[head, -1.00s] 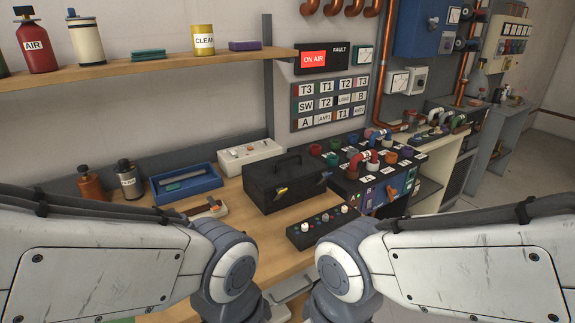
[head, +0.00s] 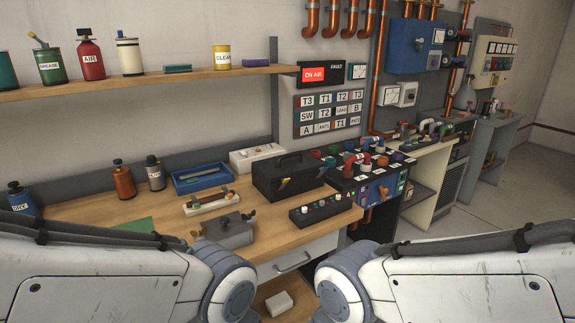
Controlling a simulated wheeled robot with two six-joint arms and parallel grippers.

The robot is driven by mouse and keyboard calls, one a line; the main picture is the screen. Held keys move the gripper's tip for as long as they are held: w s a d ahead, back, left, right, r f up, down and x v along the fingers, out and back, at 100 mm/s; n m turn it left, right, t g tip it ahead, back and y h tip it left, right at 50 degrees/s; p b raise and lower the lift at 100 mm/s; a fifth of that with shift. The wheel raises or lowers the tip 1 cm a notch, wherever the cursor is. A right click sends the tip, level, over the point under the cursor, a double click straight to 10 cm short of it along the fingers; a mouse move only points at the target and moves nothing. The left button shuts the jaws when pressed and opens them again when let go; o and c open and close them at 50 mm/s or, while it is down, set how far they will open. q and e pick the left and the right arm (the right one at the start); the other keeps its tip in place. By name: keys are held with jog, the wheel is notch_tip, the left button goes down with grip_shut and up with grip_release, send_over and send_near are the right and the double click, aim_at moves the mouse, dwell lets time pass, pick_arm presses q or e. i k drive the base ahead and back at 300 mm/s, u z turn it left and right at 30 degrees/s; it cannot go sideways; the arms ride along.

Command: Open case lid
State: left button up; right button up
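The black case (head: 286,178) sits on the wooden workbench, a little right of the middle of the head view. Its lid is down, with a handle on top and a yellowish latch on the front. My two arms come in from the lower left and lower right, with bent joints near the bottom middle. Both grippers are out of the picture, so I cannot see whether they hold anything. No part of my arms touches the case in this view.
A black panel with knobs (head: 320,212) lies in front of the case. A blue tray (head: 201,179), white box (head: 257,156) and grey metal device (head: 226,232) are left of it. Coloured connectors stand on a rack (head: 365,186) at right. Bare bench (head: 90,205) shows at left.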

aim_at(297, 163)
jog(key=u, duration=0.05)
jog(key=k, duration=0.55)
jog(key=z, duration=0.8)
jog(key=i, duration=1.45)
jog(key=u, duration=0.35)
